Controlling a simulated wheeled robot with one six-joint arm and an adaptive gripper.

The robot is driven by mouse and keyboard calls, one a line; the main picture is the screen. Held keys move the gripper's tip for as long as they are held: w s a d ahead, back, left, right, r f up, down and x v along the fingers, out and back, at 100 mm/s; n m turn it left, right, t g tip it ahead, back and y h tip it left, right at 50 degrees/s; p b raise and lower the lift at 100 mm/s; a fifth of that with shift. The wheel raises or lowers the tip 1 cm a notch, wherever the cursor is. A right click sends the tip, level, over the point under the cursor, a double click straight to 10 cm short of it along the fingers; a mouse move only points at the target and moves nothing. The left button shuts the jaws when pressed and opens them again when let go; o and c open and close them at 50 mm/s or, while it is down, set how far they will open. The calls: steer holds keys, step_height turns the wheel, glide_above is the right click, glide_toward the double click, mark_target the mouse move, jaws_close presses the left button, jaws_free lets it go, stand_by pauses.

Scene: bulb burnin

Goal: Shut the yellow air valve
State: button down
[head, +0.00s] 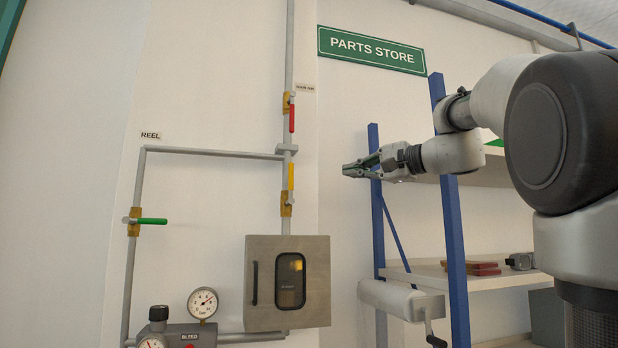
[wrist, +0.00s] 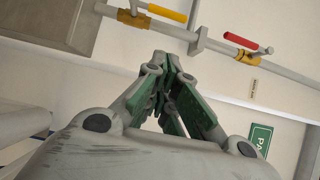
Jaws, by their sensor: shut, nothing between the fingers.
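The yellow valve handle (head: 291,177) stands upright along the vertical pipe in the head view, above its brass body (head: 286,205). In the wrist view the yellow handle (wrist: 167,12) is at the top edge, in line with its pipe. My gripper (head: 347,170) is to the right of the yellow handle in the head view, apart from it. It is shut and empty. In the wrist view my gripper's fingertips (wrist: 168,60) meet below the pipe in the picture, touching nothing I can see.
A red handle (head: 292,118) lies along the same pipe above the yellow one. A green handle (head: 153,221) points across the left pipe. A metal box (head: 316,285) is below the yellow valve. Blue-posted shelving (head: 450,225) stands right, behind my arm.

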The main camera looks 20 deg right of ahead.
mark_target(290, 184)
steer(key=s+a+x, duration=0.1)
steer(key=a+x, duration=0.1)
steer(key=x, duration=1)
steer(key=shift+a, duration=0.35)
steer(key=shift+a+r+n, duration=0.1)
steer(key=shift+a+n, duration=0.1)
steer(key=shift+n, duration=0.1)
steer(key=shift+a+r+n+g, duration=0.15)
steer(key=shift+a+n+g, duration=0.15)
steer(key=shift+g, duration=0.1)
steer(key=a+f+n+g+h, duration=0.3)
steer(key=a+n+h, duration=0.6)
steer(key=a, duration=0.1)
steer(key=shift+n, duration=0.3)
stand_by(0.5)
steer(key=shift+a, duration=0.15)
stand_by(0.4)
